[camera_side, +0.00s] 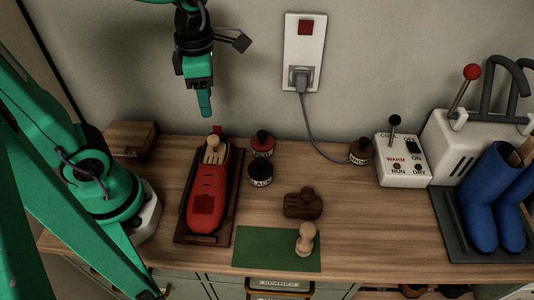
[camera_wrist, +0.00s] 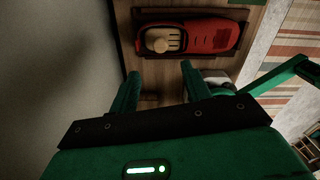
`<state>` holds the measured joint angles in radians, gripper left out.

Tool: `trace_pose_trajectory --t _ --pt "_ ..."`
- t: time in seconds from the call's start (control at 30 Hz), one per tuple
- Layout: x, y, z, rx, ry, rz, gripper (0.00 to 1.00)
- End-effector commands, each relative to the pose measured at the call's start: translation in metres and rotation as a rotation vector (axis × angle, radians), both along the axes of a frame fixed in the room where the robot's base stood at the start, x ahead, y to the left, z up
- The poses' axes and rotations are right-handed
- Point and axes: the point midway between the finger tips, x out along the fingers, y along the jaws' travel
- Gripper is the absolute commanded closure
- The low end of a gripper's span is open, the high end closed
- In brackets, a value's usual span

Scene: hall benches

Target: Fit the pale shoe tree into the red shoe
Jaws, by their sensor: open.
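The red shoe (camera_side: 205,200) lies on a dark wooden tray (camera_side: 184,238), its opening toward the wall. The pale shoe tree (camera_side: 214,152) sits in that opening, its round knob and slats showing; how deep its front reaches is hidden. In the wrist view the shoe (camera_wrist: 210,36) and the shoe tree (camera_wrist: 160,45) lie beyond the fingers. My gripper (camera_side: 205,104) hangs above the heel end of the shoe, apart from it. In the wrist view my gripper (camera_wrist: 158,80) is open, with nothing between its fingers.
Red (camera_side: 262,143) and black (camera_side: 260,174) tins stand right of the shoe. A wooden box (camera_side: 130,138), switch box (camera_side: 402,160) and blue boots (camera_side: 487,205) flank the bench.

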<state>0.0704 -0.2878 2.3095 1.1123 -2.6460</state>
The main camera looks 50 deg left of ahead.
Motion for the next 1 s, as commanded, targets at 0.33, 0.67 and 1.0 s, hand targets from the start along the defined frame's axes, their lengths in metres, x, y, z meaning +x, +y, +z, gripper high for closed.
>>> trace_pose_trajectory --t 0.33,0.67,1.0 --pt "-0.004 0.003 0.008 0.012 -0.074 -0.372 0.52" --pt "-0.009 0.007 0.019 0.075 -0.162 -0.878 0.52" --pt "-0.014 0.010 0.029 0.194 -0.230 -1.397 0.52"
